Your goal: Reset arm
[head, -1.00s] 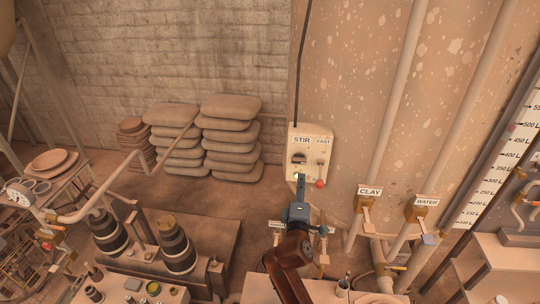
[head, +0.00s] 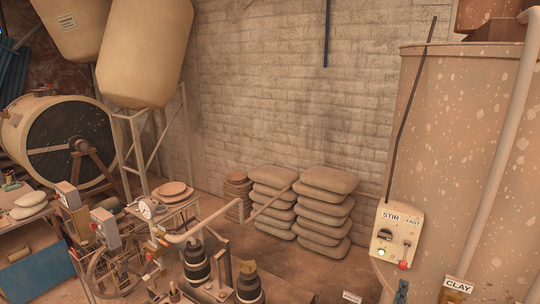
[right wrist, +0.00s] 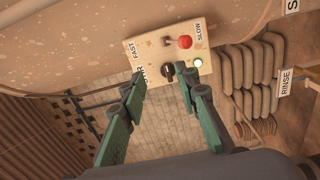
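My right gripper (head: 401,290) shows only in part at the bottom edge of the head view, just below the STIR control box (head: 397,235). In the right wrist view my right gripper (right wrist: 160,76) has its two green fingers spread with nothing between them. The cream STIR box (right wrist: 168,56) lies beyond the fingertips there, apart from them as far as I can see. My left gripper is not in view.
A large speckled tank (head: 450,130) stands behind the box, with a pipe (head: 497,150) and CLAY sign (head: 458,286) at right. Stacked sacks (head: 325,205) stand by the brick wall. Bottom centre holds black cylinders (head: 196,262) and a bent pipe (head: 240,212).

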